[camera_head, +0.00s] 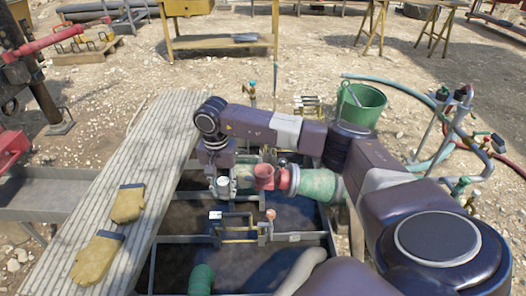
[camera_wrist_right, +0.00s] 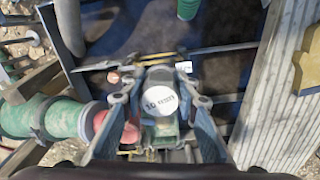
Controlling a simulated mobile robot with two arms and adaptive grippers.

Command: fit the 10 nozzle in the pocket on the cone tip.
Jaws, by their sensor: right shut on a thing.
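My right gripper (camera_head: 221,182) hangs over the tank, its fingers pointing down. In the right wrist view, the gripper (camera_wrist_right: 165,102) is shut on the 10 nozzle (camera_wrist_right: 160,103), whose round white face is marked 10. The green cone (camera_head: 315,185) lies across the tank, with a red piece (camera_head: 264,177) at its left end. The cone also shows in the right wrist view (camera_wrist_right: 52,120), left of the gripper. The nozzle is close beside the red piece; I cannot tell whether they touch. The pocket cannot be made out. My left gripper is not in view.
A grating walkway (camera_head: 150,160) with two yellow gloves (camera_head: 128,203) runs along the tank's left side. Metal bars (camera_head: 238,228) cross the tank in front of the gripper. A green bucket (camera_head: 360,105) and hoses stand behind my right arm.

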